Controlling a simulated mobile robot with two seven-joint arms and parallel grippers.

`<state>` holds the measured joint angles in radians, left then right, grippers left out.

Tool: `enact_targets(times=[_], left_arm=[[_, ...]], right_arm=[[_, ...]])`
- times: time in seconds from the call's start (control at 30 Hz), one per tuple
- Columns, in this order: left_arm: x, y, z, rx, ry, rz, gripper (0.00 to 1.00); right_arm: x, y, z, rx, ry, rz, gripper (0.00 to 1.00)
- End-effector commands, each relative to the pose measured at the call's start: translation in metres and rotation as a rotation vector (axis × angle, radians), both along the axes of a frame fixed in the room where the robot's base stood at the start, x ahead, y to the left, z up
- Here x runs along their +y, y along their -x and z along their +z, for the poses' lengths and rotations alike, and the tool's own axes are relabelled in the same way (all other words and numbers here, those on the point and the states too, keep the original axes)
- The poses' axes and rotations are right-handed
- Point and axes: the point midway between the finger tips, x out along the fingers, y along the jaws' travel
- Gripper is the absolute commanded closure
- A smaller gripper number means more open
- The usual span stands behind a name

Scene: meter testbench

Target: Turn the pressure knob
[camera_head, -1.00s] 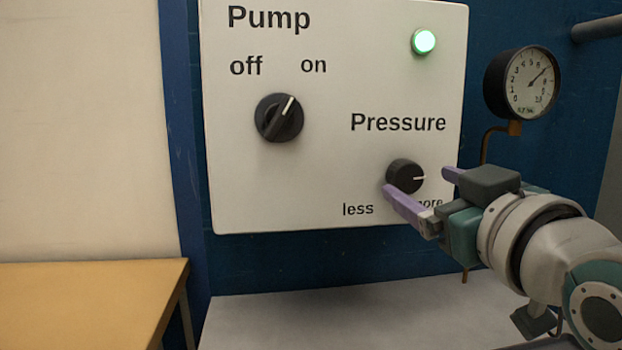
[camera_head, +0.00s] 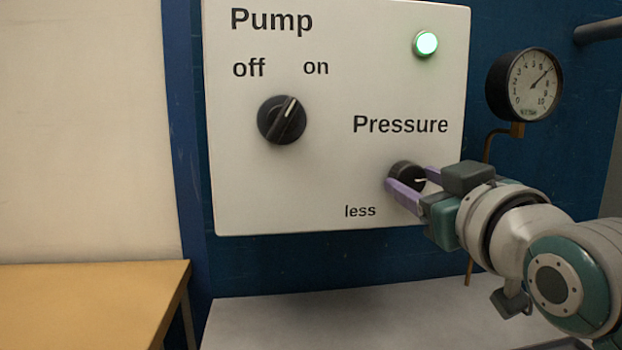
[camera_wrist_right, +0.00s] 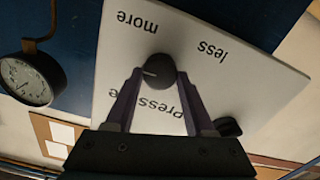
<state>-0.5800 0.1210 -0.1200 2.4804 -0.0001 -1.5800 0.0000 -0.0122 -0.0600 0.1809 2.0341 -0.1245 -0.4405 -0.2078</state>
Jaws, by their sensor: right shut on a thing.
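The black pressure knob (camera_head: 406,173) sits on the white panel (camera_head: 330,190) below the word "Pressure", with a white pointer line on its face. In the head view the line points right and slightly up. My right gripper (camera_head: 406,179) is shut on the knob, one purple finger on each side. The right wrist view shows the knob (camera_wrist_right: 159,71) between the fingertips (camera_wrist_right: 160,76). In the head view the gripper hides the word "more"; "less" is visible. My left gripper is not in view.
The black pump knob (camera_head: 282,120) is at upper left on the panel, its line toward "on". A green lamp (camera_head: 425,43) is lit. A round gauge (camera_head: 525,84) hangs at right, its needle pointing up-right. A wooden table (camera_head: 85,300) stands at lower left.

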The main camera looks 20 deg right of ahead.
Motion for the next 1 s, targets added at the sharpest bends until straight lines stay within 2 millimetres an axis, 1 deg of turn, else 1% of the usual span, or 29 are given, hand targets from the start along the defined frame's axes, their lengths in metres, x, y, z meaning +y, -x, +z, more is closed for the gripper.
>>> enact_targets(times=[0.03,0.3,0.43,0.57,0.8,0.83,1.0], left_arm=[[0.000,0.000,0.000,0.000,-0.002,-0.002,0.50],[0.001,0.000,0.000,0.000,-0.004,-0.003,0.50],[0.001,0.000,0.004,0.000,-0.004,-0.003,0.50],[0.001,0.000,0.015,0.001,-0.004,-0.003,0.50],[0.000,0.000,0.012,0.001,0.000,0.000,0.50],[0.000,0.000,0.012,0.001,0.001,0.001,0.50],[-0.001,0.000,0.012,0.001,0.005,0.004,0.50]], right_arm=[[0.000,0.000,0.000,0.000,0.000,0.000,0.69],[0.000,0.000,0.000,0.000,-0.001,0.000,0.99],[0.000,0.000,0.002,-0.003,-0.020,0.001,1.00],[0.000,0.000,0.003,-0.024,-0.107,-0.001,1.00],[0.000,0.000,0.000,-0.028,-0.116,0.000,1.00],[0.000,0.000,0.000,-0.028,-0.116,0.000,0.43],[0.000,0.000,0.000,-0.027,-0.115,0.000,0.24]])
